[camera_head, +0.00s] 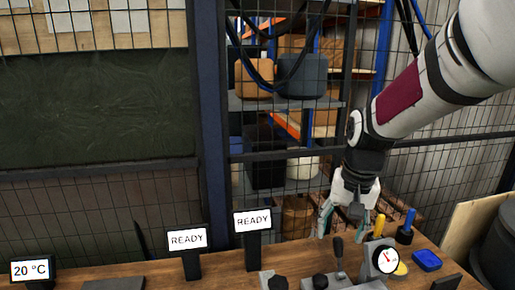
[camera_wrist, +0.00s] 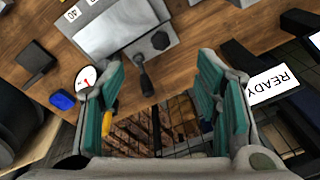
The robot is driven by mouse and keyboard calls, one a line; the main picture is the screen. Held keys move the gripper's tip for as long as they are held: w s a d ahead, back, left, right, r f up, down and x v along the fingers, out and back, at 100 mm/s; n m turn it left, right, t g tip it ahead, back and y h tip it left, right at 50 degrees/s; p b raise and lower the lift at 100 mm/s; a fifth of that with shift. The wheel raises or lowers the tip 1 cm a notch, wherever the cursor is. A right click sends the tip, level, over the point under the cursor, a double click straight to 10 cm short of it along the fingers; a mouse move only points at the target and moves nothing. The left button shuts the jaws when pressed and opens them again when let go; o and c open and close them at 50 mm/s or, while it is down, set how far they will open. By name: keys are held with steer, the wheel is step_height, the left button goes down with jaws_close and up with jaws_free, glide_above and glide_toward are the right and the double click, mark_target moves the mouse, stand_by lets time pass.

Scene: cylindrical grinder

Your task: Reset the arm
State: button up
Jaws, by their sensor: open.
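My arm reaches from the upper right of the head view down to the left. My gripper (camera_head: 341,218) hangs at its end above the back edge of the wooden bench. The wrist view shows my gripper (camera_wrist: 160,85) open, with teal-padded fingers wide apart and nothing between them. Below the gap are the bench's edge, a black-handled lever (camera_wrist: 145,78) and the floor beyond. The lever (camera_head: 338,252) also shows just below the gripper in the head view; I cannot tell the exact distance.
A dial gauge (camera_head: 386,260), a blue-handled tool (camera_head: 408,222) and a blue block (camera_head: 427,260) stand at the bench's right. Two READY signs (camera_head: 187,239) and a 20 °C display (camera_head: 30,270) stand to the left. A wire mesh fence (camera_head: 210,120) rises behind.

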steer(key=s+r+n+t, duration=0.1)
steer(key=s+r, duration=0.3)
steer(key=s, duration=0.7)
steer(key=s+r+n+t, duration=0.2)
steer(key=s+r, duration=0.2)
steer(key=s, duration=0.6)
steer(key=shift+s+d+r+n, duration=0.15)
steer(key=shift+s+n, duration=0.2)
steer(key=shift+n, duration=0.05)
steer(key=shift+w, duration=0.1)
stand_by(0.6)
